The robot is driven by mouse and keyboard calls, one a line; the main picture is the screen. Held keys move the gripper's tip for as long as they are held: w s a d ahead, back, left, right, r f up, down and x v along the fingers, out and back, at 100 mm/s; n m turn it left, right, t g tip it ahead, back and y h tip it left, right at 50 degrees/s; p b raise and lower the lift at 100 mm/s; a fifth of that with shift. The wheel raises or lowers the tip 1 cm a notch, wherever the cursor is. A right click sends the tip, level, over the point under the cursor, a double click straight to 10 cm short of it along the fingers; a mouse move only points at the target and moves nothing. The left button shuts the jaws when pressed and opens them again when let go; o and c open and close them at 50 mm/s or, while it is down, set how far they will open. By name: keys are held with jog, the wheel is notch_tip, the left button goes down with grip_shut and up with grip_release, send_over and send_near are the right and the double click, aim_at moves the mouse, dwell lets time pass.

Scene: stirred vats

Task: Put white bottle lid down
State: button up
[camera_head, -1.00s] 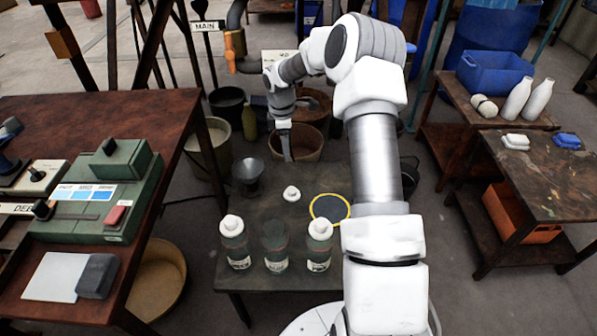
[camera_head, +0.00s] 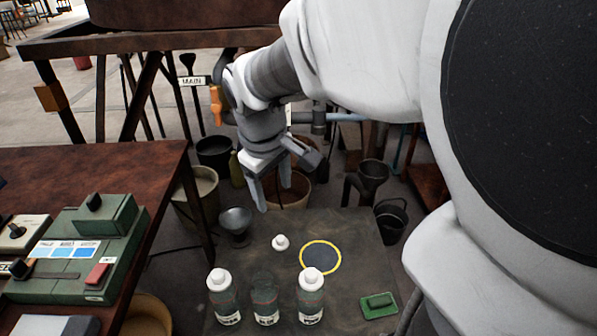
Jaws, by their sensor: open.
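The white bottle lid (camera_head: 280,242) rests on the low dark table (camera_head: 345,232), behind the row of bottles. The middle bottle (camera_head: 265,300) has no lid on it. The left bottle (camera_head: 222,298) and the right bottle (camera_head: 311,297) each wear a white lid. My gripper (camera_head: 273,195) is open and empty, with its fingers pointing down. In the picture it is above and slightly left of the loose lid, apart from it.
A yellow-rimmed dark disc (camera_head: 320,257) lies right of the lid. A metal funnel (camera_head: 235,222) stands at the table's left edge. A green block (camera_head: 379,304) lies at the front right. A green control box (camera_head: 82,255) sits on the left bench.

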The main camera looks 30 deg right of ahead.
jog(key=s+a+r+m+t+y, duration=0.1)
jog(key=s+a+r+m+t, duration=0.1)
jog(key=s, duration=0.5)
jog(key=s+a+r+m+t, duration=0.1)
jog(key=s+r+m, duration=0.15)
jog(key=s, duration=0.35)
notch_tip(320, 180, up, 20)
jog(key=p, duration=2)
jog(key=shift+y+p, duration=0.3)
jog(key=shift+p, duration=0.05)
